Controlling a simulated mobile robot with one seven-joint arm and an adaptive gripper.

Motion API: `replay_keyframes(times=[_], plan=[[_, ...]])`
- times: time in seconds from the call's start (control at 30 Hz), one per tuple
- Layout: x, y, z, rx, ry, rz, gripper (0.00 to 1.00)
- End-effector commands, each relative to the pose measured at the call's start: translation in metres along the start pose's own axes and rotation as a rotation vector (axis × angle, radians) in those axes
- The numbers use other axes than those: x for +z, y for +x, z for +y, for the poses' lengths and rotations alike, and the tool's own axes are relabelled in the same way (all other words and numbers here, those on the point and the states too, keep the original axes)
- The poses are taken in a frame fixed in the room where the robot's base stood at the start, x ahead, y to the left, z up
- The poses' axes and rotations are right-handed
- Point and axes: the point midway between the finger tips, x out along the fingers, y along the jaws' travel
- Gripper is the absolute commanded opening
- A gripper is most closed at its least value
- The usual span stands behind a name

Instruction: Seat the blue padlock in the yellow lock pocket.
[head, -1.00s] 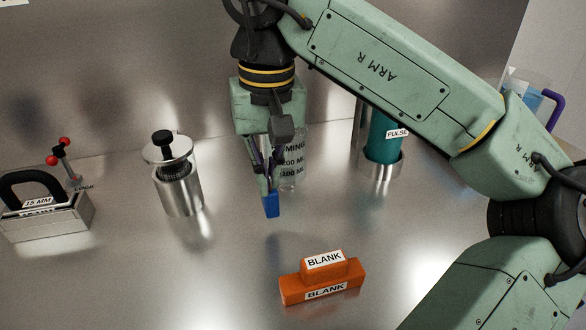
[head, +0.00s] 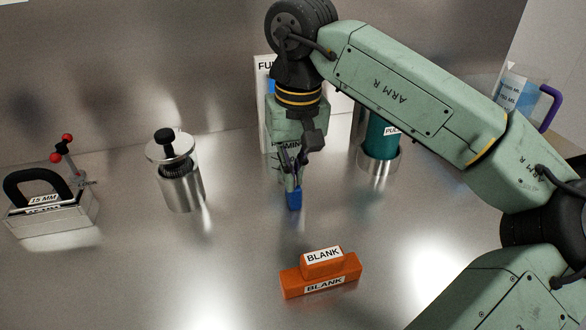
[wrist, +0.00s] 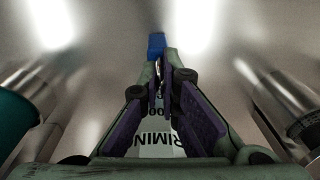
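The blue padlock (head: 294,199) hangs below my gripper (head: 290,178) in the head view, above the steel surface. It also shows in the wrist view (wrist: 157,42), at the tips of the purple-padded fingers. The fingers are close together on its shackle, which is mostly hidden between them. My gripper is shut on it. I see no yellow lock pocket in either view.
An orange block marked BLANK (head: 320,276) lies in front. A steel vessel with a black knob (head: 180,183) stands left, a 15 MM handled block (head: 52,207) far left. A teal cylinder (head: 381,140) in a steel cup and a pitcher (head: 520,88) stand right. Open surface lies between.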

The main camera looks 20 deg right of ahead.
Motion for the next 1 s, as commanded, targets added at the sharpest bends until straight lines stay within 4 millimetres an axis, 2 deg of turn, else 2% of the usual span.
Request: replay_keyframes(times=[0.07, 0.1, 0.4, 0.77, 0.87, 1.0], plan=[[0.000, 0.004, 0.000, 0.000, 0.000, 0.000, 0.00], [0.000, 0.004, 0.000, 0.000, 0.000, 0.000, 0.05], [0.000, 0.003, 0.000, 0.000, 0.000, -0.001, 0.25], [0.000, 0.000, 0.000, 0.000, 0.000, -0.002, 0.25], [0.000, -0.008, 0.000, 0.000, 0.000, -0.001, 0.25], [-0.001, -0.034, 0.000, 0.000, 0.000, 0.002, 0.25]])
